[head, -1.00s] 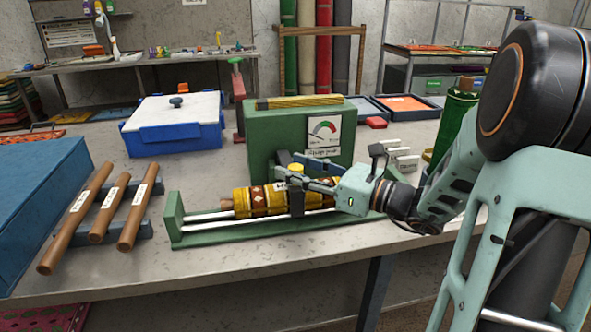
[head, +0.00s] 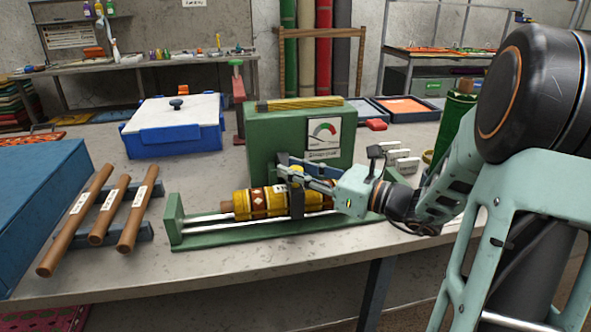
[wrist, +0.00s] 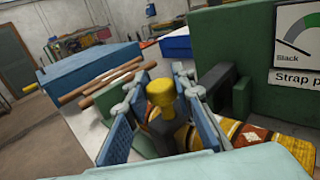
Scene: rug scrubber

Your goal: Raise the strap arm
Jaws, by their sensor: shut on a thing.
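The green strap rig (head: 250,241) stands on the table, carrying a yellow patterned rug roll (head: 250,205) lying on pale rods. A dark strap arm (head: 296,203) stands upright against the roll, near its middle. My gripper (head: 284,163) is at the top of this arm, reaching in from the right. The roll also shows below right there (wrist: 250,137). In the head view the fingers mostly hide the knob.
Behind the rig stands a green gauge box (head: 280,135), close to my gripper. Brown rods (head: 108,212) lie on a rack to the left, beside a large blue box (head: 35,200). A blue-and-white lidded bin (head: 175,125) stands behind. The table front is clear.

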